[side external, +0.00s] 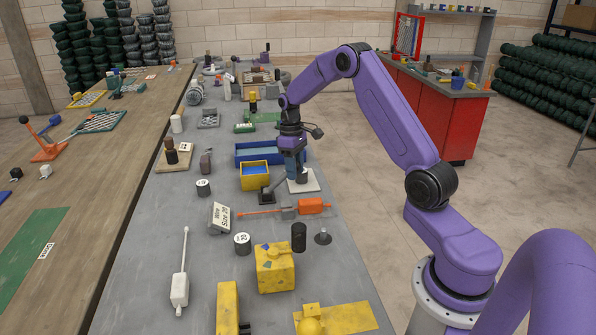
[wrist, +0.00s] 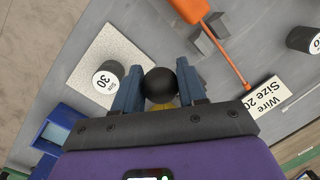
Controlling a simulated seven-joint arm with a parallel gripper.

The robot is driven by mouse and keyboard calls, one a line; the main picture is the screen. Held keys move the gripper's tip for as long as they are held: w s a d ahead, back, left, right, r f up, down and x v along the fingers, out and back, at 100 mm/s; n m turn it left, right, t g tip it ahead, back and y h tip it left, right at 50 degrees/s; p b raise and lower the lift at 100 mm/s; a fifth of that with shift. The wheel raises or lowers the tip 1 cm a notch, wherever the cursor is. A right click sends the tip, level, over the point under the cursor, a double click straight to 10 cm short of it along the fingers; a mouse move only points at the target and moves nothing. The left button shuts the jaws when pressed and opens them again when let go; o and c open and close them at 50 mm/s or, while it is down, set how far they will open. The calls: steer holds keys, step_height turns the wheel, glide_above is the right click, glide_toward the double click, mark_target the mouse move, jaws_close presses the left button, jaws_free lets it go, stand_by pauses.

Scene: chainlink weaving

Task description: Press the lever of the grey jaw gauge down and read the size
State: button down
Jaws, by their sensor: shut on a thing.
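My gripper (wrist: 160,88) points down, its blue fingers shut on a black ball (wrist: 160,84), which looks like the knob of a lever. In the side view my gripper (side external: 295,178) is low over a pale square plate (side external: 312,186). Just left of it, a small dark base with a slanting grey arm (side external: 267,192) looks like the grey jaw gauge; its upper end runs toward my fingers. A cylinder marked Size 30 (wrist: 104,82) stands on the plate, beside my finger. No reading on the gauge can be made out.
An orange-handled tool with a long rod (side external: 313,206) lies in front. A Wire Size 20 card (side external: 220,216) stands left. A yellow bin (side external: 254,184) and blue bin (side external: 243,150) are close behind. A black cylinder (side external: 299,237) and yellow block (side external: 275,275) stand nearer the camera.

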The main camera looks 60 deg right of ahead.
steer(key=shift+w+a+r+g+h, duration=0.9)
steer(key=shift+w+a+r+h, duration=0.05)
steer(key=shift+h, duration=0.05)
steer(key=shift+w+a+r, duration=0.15)
steer(key=shift+w+r, duration=0.05)
steer(key=shift+r, duration=0.05)
steer(key=w+a, duration=0.1)
steer(key=w+a+r, duration=0.1)
steer(key=shift+w+a+r, duration=0.15)
steer(key=shift+a, duration=0.15)
steer(key=shift+w+a+r, duration=0.1)
steer(key=shift+w+a, duration=0.85)
steer(key=shift+a, duration=0.1)
steer(key=c, duration=0.7)
jaws_free()
steer(key=shift+d, duration=0.1)
